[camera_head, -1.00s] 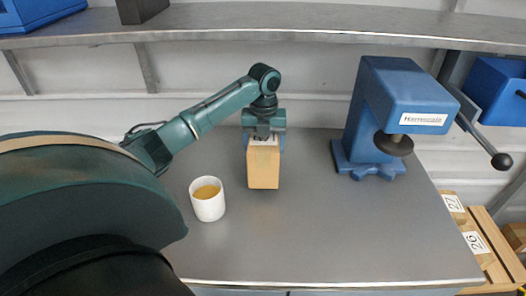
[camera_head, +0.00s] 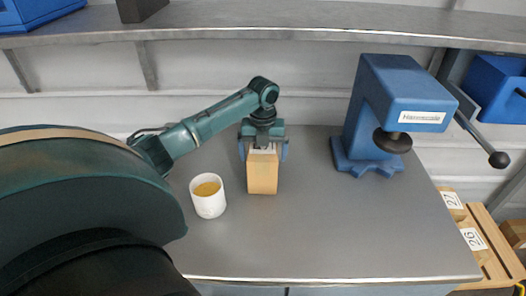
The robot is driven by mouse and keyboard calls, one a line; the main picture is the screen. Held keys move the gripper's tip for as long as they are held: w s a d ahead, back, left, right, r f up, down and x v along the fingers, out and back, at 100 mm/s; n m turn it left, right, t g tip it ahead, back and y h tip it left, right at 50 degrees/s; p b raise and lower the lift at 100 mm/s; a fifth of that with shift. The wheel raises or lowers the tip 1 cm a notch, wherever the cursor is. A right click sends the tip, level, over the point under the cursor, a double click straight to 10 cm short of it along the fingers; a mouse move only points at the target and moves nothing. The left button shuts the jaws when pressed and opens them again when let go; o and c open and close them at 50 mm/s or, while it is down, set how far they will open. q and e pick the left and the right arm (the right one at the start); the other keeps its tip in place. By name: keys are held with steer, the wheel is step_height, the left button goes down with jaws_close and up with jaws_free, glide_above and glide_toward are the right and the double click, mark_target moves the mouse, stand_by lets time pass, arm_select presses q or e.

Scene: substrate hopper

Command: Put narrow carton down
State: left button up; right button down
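The narrow carton (camera_head: 263,174) is a tan upright box with a pale top. It appears to stand on the grey table, right of the white cup. My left gripper (camera_head: 263,153) comes in from above, pointing down over the carton. Its blue fingers are spread on either side of the carton's top, with a visible gap to each side. The gripper body hides part of the carton's top. My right gripper is not in view.
A white cup (camera_head: 209,206) with yellowish contents stands close to the carton's left. A blue press (camera_head: 392,110) with a lever stands at the back right of the table (camera_head: 340,235). The table's front and right-front are clear. A metal shelf (camera_head: 300,24) runs above the back.

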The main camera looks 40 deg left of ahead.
arm_select(q)
step_height(320, 180, up, 8)
steer(key=shift+f+b, duration=0.1)
steer(key=shift+b, duration=0.35)
steer(key=shift+f, duration=0.1)
stand_by(0.6)
